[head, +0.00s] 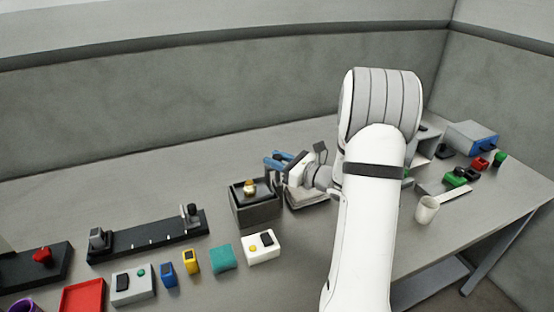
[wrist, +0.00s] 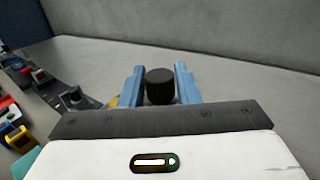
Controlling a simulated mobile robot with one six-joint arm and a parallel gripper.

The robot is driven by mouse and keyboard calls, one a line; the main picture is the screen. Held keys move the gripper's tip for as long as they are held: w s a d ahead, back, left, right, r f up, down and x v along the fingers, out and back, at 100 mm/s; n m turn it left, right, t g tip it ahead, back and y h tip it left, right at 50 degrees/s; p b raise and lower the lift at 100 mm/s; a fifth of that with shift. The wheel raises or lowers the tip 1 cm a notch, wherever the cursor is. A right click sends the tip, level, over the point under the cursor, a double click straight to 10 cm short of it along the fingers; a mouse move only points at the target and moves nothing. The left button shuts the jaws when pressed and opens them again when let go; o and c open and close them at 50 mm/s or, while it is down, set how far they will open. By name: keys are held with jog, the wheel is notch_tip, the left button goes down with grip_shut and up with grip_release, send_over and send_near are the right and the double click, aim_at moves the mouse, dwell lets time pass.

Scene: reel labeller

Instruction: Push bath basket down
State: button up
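The bath looks to be the dark open-topped box (head: 256,212) on the bench in the head view. A small gold and white piece (head: 249,187) shows in its opening. I cannot make out the basket's edges or its depth. My gripper (head: 275,161) has blue fingers and is at the box's back right, above its rim. In the wrist view my gripper (wrist: 160,84) has a black round knob (wrist: 160,87) between its fingertips. Whether the fingers press on the knob is unclear. A bit of yellow (wrist: 113,102) shows beside the left finger.
A black rail with posts (head: 150,236) lies left of the box. A white block (head: 261,247), a teal block (head: 222,258) and a red tray (head: 82,297) are in front. A white cup (head: 427,209) stands right of my arm. The bench behind the box is clear.

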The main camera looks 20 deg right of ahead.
aim_at(277, 182)
grip_shut()
notch_tip(277, 182, down, 7)
jog(key=b, duration=0.5)
jog(key=shift+r+b, duration=0.1)
jog(key=shift+b, duration=0.25)
jog(key=shift+s, duration=0.1)
jog(key=shift+o, duration=1.2)
grip_release()
jog(key=shift+o, duration=0.9)
